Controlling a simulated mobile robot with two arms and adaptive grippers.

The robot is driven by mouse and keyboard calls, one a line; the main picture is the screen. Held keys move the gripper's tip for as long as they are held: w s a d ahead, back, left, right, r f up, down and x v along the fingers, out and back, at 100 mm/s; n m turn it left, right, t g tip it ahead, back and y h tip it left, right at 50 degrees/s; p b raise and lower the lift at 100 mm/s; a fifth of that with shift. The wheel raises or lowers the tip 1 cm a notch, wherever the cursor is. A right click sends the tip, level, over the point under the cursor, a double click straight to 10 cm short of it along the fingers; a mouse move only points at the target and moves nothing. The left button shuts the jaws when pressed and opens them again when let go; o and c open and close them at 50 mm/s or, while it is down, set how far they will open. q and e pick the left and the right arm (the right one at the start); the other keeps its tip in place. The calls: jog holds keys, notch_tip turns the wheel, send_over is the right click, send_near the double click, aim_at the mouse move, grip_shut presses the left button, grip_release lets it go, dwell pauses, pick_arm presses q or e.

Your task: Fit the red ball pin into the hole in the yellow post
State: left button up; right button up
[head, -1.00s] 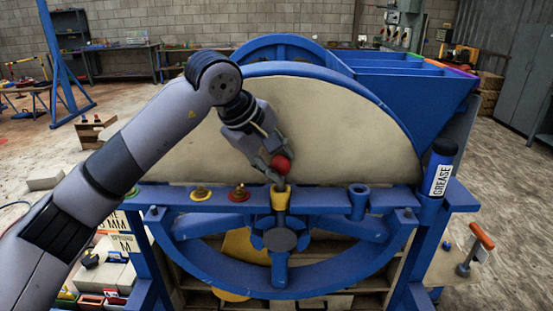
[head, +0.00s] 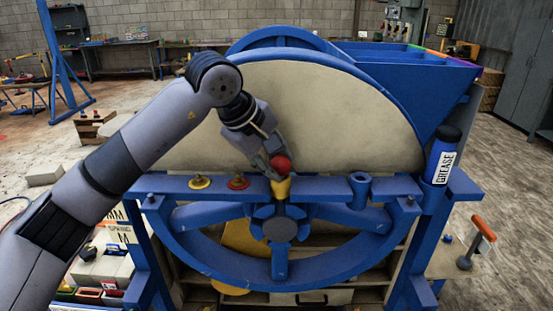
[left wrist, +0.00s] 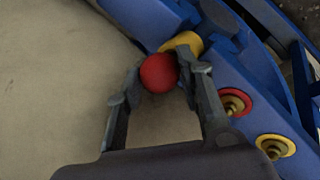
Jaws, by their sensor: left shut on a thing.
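The red ball pin (head: 281,163) is held between the fingers of my left gripper (head: 271,168), directly above the yellow post (head: 281,188). In the left wrist view, the red ball (left wrist: 158,72) sits between the two fingertips (left wrist: 160,85), and the yellow post (left wrist: 184,42) shows just beyond it. The pin's shank is hidden in both current views, so I cannot tell whether its tip is inside the hole. My right gripper is not in view.
The blue crossbar (head: 325,188) carries a yellow-based fitting (head: 200,182), a red-based fitting (head: 238,182) and an empty-looking blue tube (head: 360,182). A grease bottle (head: 441,156) stands at the right. The large beige disc (head: 330,115) is close behind my gripper.

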pick_arm(q)
jog(key=shift+f, duration=0.4)
jog(key=o, duration=1.4)
jog(key=shift+c, duration=0.2)
jog(key=v, duration=1.2)
jog(key=shift+s+f, duration=0.1)
